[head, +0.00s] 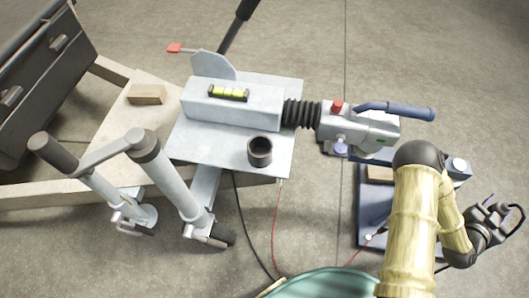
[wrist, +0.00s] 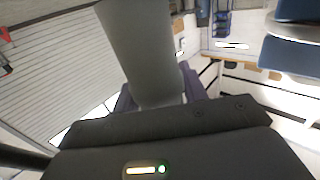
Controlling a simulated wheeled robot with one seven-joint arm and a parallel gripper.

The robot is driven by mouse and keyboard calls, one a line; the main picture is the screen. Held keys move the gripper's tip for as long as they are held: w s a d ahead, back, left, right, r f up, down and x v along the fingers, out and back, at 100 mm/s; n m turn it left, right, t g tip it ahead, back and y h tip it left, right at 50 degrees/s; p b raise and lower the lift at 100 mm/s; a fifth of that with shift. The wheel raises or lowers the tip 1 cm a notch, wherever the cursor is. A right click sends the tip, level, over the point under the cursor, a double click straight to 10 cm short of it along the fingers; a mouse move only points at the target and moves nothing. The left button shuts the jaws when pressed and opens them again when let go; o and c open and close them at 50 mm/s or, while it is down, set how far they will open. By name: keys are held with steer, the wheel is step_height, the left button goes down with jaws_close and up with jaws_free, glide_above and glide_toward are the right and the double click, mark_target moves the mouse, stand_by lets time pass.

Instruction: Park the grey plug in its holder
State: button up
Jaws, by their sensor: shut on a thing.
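My gripper (head: 497,212) is at the right edge of the head view, well to the right of the trailer coupling. In the wrist view its dark fingers (wrist: 158,98) are shut on a thick grey cylinder, which I take to be the grey plug (wrist: 145,50). The plug points away from the palm; its far end is cut off by the top of the picture. In the head view I cannot make the plug out clearly. A black, open-topped round cup (head: 260,151), probably the holder, stands on the grey drawbar plate (head: 210,146). It looks empty and is far from my gripper.
The coupling head (head: 360,127) with its blue handle (head: 397,109) lies between the cup and my arm. A jockey-wheel post (head: 170,175) stands at the left. A wooden block (head: 146,94) lies on the frame. A red cable (head: 275,225) and a black cable (head: 245,225) hang below the plate.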

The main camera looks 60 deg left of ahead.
steer(key=shift+s+r+p, duration=0.2)
steer(key=shift+r+p, duration=0.25)
steer(key=shift+p, duration=0.25)
steer(key=s+r+p, duration=0.2)
steer(key=r+p, duration=0.1)
steer(key=p, duration=0.3)
steer(key=s+r+p, duration=0.3)
steer(key=p, duration=0.2)
steer(key=shift+p, duration=0.4)
steer(key=shift+s+r+p, duration=0.1)
steer(key=shift+s+p, duration=0.35)
steer(key=shift+p, duration=0.05)
